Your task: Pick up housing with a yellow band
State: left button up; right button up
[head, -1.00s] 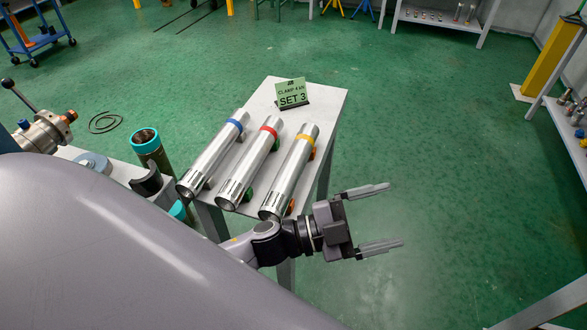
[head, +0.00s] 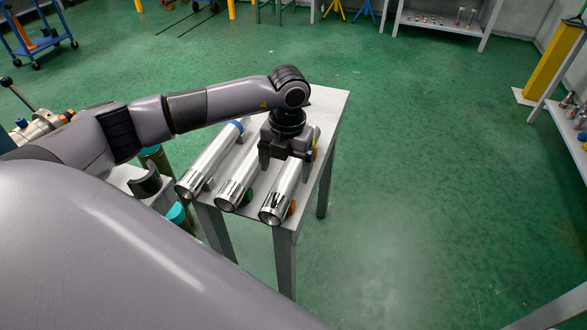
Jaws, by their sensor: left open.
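Three silver housings lie side by side on a small grey table (head: 336,118). The right one is the housing with a yellow band (head: 284,192); its near end and lower body show, and only a sliver of the band shows beside my gripper. My left gripper (head: 287,166) points down over this housing, open, with one finger on each side of it as seen from here. I cannot tell how far the fingers reach down or whether they touch it. The middle housing (head: 232,187) has its band hidden by my gripper. The left housing (head: 207,163) shows its blue band.
The middle housing lies close to the gripper's left finger. A bench with a dark curved holder (head: 146,184) and a teal-capped cylinder stands left of the table. My left arm hides the sign at the table's back. Open green floor lies to the right.

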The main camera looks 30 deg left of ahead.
aim_at(285, 179)
pick_arm(q)
jog(key=shift+a+f, duration=0.2)
jog(key=shift+a, duration=0.1)
jog(key=f, duration=0.4)
jog(key=f+p, duration=0.1)
jog(key=f, duration=0.1)
jog(key=shift+w+a+f, duration=0.1)
jog(key=shift+w+f, duration=0.15)
jog(key=shift+w, duration=0.1)
grip_shut()
jog(key=shift+w+r, duration=0.1)
jog(key=shift+r, duration=0.05)
